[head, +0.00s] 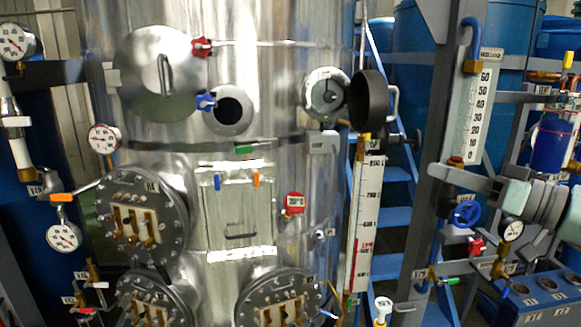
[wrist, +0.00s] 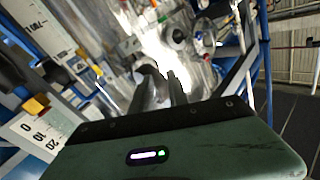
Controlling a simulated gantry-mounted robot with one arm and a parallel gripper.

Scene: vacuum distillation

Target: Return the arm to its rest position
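My gripper (head: 428,172) shows at the right of the head view, with grey fingers pointing left from the pale green wrist (head: 516,196). It is in front of the blue ladder and just below the tall 0–60 scale. In the wrist view, the two grey fingers (wrist: 163,84) stand a little apart. I see nothing held between them. The steel vessel (head: 255,130) stands left of the gripper in the head view, apart from it.
A red-capped fitting (head: 456,161) and the level scale (head: 484,105) are close to my gripper. A blue handwheel (head: 466,213) and a pressure gauge (head: 512,230) sit below it. The red-marked scale (head: 367,225) and blue ladder (head: 395,215) stand to its left.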

